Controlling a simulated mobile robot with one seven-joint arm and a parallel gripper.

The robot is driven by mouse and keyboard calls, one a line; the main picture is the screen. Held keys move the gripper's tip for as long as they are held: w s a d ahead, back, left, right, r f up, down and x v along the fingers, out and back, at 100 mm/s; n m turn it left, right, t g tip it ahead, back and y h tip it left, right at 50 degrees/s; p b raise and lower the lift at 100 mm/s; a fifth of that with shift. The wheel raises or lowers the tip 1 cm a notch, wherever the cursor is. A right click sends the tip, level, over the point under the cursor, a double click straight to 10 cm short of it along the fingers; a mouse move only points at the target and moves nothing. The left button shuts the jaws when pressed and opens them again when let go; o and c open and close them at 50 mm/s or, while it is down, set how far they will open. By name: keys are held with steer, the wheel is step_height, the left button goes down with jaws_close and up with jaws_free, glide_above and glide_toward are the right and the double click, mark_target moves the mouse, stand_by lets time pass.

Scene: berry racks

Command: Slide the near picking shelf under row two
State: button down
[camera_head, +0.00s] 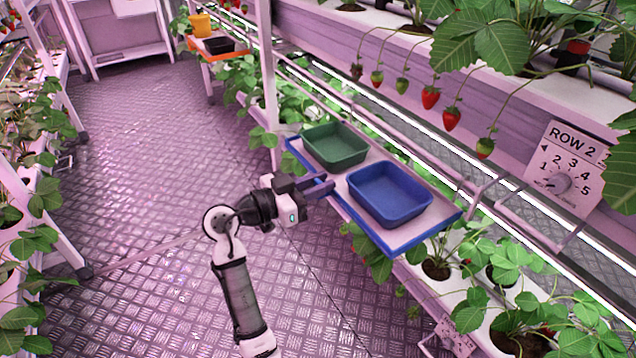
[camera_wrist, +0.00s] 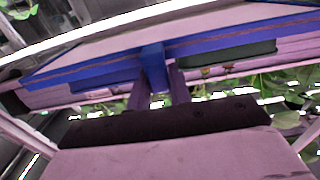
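The near picking shelf (camera_head: 404,237) is a pale board with a blue rim, below the hanging strawberries of row two. It carries a green tray (camera_head: 335,147) and a blue tray (camera_head: 390,195). My gripper (camera_head: 324,184) is at the shelf's aisle-side edge, near its middle. The fingertips are partly hidden behind the tab.
The row two sign (camera_head: 568,168) hangs on the rack at right, with a dial and numbers. Potted plants (camera_head: 500,290) grow below the near shelf. The aisle floor (camera_head: 150,150) is clear.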

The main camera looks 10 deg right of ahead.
steer(key=c, duration=1.3)
jaws_free()
steer(key=shift+a, duration=0.1)
steer(key=b+v, duration=0.1)
steer(key=v, duration=1.2)
steer(key=shift+s+a+r, duration=0.1)
steer(key=shift+a, duration=0.2)
